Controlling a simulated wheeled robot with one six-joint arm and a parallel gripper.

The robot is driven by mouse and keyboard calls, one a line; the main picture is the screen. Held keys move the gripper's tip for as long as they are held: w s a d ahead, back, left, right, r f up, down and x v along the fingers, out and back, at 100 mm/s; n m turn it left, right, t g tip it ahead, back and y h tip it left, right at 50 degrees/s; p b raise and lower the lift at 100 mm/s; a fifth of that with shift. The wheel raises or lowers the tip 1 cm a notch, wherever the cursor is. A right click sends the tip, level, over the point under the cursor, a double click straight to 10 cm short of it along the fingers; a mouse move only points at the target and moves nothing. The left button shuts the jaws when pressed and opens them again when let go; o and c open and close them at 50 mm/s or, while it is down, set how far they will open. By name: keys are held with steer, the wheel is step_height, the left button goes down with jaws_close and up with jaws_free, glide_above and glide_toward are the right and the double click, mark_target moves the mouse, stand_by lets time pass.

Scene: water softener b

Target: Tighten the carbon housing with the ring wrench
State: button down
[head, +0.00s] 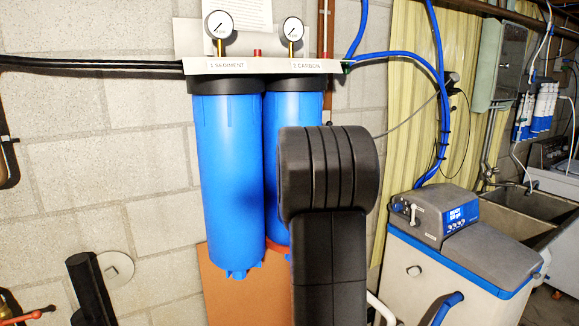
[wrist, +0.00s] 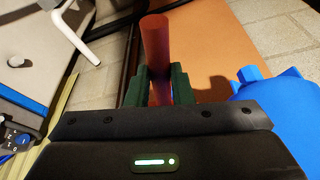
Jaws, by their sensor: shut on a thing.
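The carbon housing (head: 275,200) is the right one of two blue canisters in the head view, under the label "2 CARBON". My arm hides much of its right side and bottom. A sliver of the red ring wrench (head: 273,247) shows at its lower end; whether it fits fully around the housing is hidden. In the wrist view, my gripper (wrist: 161,72) is shut on the wrench's red handle (wrist: 155,38), whose free end sticks out beyond the fingers. A blue housing end (wrist: 265,88) lies to the right there; I cannot tell which housing it is.
The sediment housing (head: 228,180) hangs close on the left. Both hang from a white bracket (head: 250,66) with two gauges. A brown board (head: 218,290) is behind. A water softener (head: 455,245) stands right, with blue hoses (head: 440,110) above. A white pipe (wrist: 85,35) is near the handle.

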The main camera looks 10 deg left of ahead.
steer(key=shift+r, duration=0.25)
step_height(320, 180, down, 16)
steer(key=w+d+n+b, duration=0.1)
steer(key=b, duration=1)
steer(key=shift+d+r, duration=0.15)
steer(key=shift+d, duration=0.15)
